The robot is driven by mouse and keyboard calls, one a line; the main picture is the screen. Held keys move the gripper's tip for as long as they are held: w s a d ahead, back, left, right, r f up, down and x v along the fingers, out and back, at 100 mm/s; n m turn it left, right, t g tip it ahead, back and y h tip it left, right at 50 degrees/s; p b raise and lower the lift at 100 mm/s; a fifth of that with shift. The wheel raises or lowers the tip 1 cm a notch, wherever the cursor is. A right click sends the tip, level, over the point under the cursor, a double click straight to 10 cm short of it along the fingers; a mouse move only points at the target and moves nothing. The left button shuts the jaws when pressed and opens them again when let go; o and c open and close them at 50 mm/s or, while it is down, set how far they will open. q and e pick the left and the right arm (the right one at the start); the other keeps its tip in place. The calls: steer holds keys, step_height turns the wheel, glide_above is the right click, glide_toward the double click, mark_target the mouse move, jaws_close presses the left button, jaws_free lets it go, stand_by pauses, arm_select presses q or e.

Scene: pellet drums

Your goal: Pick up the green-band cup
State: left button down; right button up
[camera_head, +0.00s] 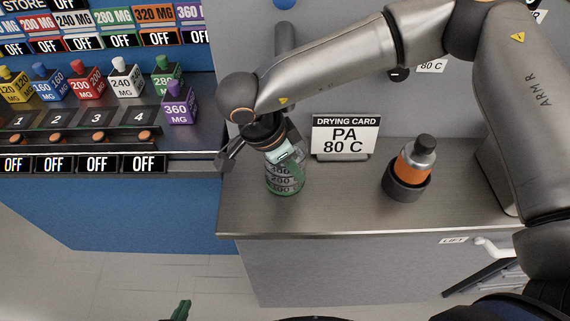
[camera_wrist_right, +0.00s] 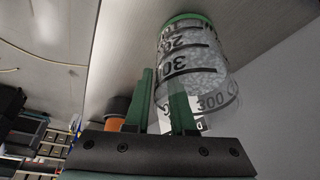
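The green-band cup (camera_head: 285,181) is clear, holds pale pellets and has black markings with numbers. It stands on the steel counter (camera_head: 340,212) near its left end. In the right wrist view the cup (camera_wrist_right: 190,62) shows with its green band uppermost in the picture. My right gripper (camera_head: 287,155) is at the cup's upper part and hides some of it. In the right wrist view its green fingers (camera_wrist_right: 160,100) are apart, with one overlapping the cup; I see no grip on it. A green fingertip of my left gripper (camera_head: 181,311) shows at the bottom edge.
A drying card (camera_head: 345,137) reading PA 80 C stands right of the cup. An orange-banded bottle (camera_head: 415,160) sits in a dark holder (camera_head: 406,188) farther right. A rack (camera_head: 75,138) with numbered slots and coloured MG blocks is at left. The counter's front middle is clear.

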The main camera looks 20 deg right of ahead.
jaws_close()
stand_by(1.0)
